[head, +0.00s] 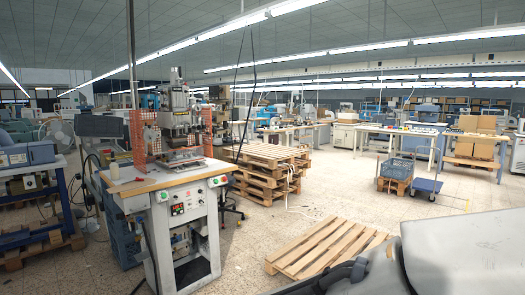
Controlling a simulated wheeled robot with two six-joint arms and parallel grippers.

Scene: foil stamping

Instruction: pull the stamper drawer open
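The foil stamper (177,105) stands on a white cabinet bench (180,195) with a wooden-edged top at the left of the head view. Orange mesh guards (137,132) flank its press head. A flat plate-like part (184,157) lies under the head, low on the machine; I cannot tell for sure whether it is the drawer, or how far it is open. The bench front has a control panel (188,206) with buttons and a lit display. Neither of my grippers is in the view.
An empty wooden pallet (325,248) lies on the floor at the front right. Stacked pallets (265,175) stand right of the stamper. A bench with a blue-grey box (40,152) is at far left. A blue cart (427,184) stands farther back. Open floor lies between the stamper and the front pallet.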

